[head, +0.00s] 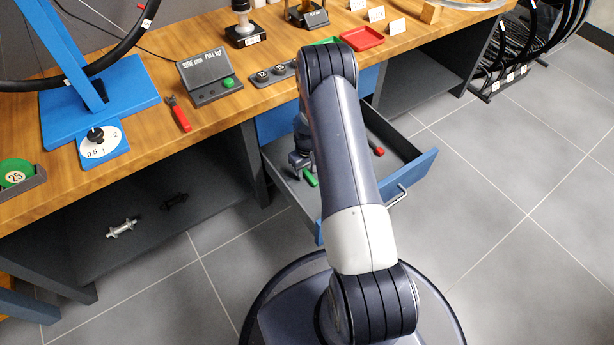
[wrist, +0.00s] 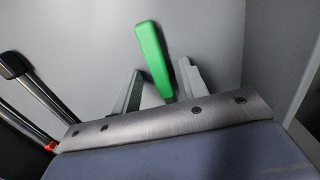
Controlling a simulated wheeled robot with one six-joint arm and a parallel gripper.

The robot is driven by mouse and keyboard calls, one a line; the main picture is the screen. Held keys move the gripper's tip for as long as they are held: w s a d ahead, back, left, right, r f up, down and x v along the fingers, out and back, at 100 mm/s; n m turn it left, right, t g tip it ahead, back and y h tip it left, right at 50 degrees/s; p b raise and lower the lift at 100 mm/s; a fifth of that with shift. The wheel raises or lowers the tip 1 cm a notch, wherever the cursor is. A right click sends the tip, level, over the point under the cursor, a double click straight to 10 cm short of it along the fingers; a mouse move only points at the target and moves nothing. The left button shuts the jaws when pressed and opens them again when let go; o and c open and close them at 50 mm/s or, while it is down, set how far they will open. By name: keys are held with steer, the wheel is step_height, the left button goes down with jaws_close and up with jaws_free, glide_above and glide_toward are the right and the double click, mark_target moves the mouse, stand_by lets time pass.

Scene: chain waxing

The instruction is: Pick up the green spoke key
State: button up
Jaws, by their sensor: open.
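The green spoke key (head: 311,178) lies on the grey floor of the open drawer (head: 412,168). In the wrist view the green key (wrist: 152,52) points up the picture, slightly tilted, and its lower end is between my gripper's fingers. My gripper (wrist: 160,84) is open, with one finger on each side of the key; I cannot tell whether either touches it. In the head view my gripper (head: 300,162) is low inside the drawer beside the key, and my arm hides the middle of the drawer.
A red-handled tool (head: 378,150) lies in the drawer to the right of my arm. Dark rods (wrist: 30,85) show at the left in the wrist view. The drawer's walls surround my gripper. The wooden workbench (head: 150,150) above carries a blue stand, a display box and a red tray.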

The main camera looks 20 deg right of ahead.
steer(key=shift+c, duration=0.2)
jaws_close()
steer(key=shift+r, duration=0.1)
